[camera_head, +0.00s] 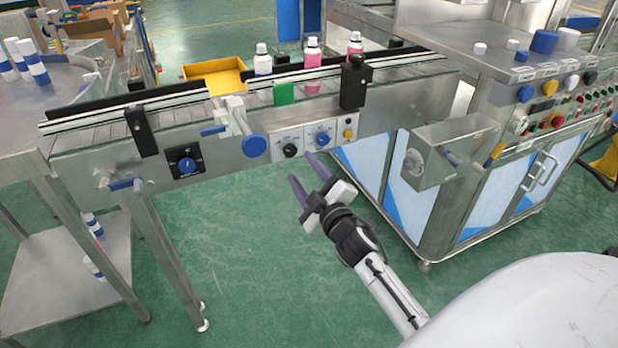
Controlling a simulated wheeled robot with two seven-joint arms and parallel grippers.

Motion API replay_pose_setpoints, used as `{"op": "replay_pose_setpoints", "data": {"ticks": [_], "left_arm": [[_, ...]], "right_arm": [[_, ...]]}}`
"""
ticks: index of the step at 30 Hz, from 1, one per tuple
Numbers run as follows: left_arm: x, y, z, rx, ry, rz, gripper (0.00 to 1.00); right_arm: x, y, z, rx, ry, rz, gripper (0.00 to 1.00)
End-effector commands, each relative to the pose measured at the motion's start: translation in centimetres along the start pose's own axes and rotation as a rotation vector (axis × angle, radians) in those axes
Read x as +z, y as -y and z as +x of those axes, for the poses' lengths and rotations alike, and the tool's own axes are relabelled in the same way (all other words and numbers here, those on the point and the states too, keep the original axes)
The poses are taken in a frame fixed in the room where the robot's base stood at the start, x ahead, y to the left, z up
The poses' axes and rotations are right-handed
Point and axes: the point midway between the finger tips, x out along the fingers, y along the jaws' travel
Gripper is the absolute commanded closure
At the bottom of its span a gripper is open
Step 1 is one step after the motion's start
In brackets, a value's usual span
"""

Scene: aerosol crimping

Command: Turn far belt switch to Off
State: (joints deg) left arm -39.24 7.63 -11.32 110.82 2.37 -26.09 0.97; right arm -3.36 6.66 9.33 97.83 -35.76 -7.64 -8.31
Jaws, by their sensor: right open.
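Several controls sit on the front of the metal conveyor (225,145). A pale switch panel (277,145) has a round black knob (290,150). Beside it, a second panel has a blue dial (323,139) and a yellow button (348,134). A black box with a blue-marked dial (186,164) is farther left on the same side. The frames do not show which is the far belt switch, and the knob positions are too small to read. My right gripper (300,169) is open and empty, its purple fingers just below the pale panel and seemingly apart from it. My left gripper is out of view.
A large blue knob (254,146) sticks out left of the panels. A metal box (440,153) juts out at the right, beside the cabinet (480,200). Pink bottles (313,56) and a white one stand on the belt. Green floor below the conveyor is open.

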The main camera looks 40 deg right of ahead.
Motion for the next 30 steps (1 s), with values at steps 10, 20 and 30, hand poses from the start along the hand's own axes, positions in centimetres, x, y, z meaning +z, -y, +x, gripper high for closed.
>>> {"op": "replay_pose_setpoints", "data": {"ticks": [10,20,30], "left_arm": [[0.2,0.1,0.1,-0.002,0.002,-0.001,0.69],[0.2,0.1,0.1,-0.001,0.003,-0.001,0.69],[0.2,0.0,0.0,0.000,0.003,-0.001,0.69]], "right_arm": [[0.0,-0.1,-3.2,0.001,0.000,0.000,0.54],[0.0,0.0,-3.2,0.001,0.000,0.000,0.54],[0.0,0.0,-3.2,0.001,0.000,0.000,0.54]]}}
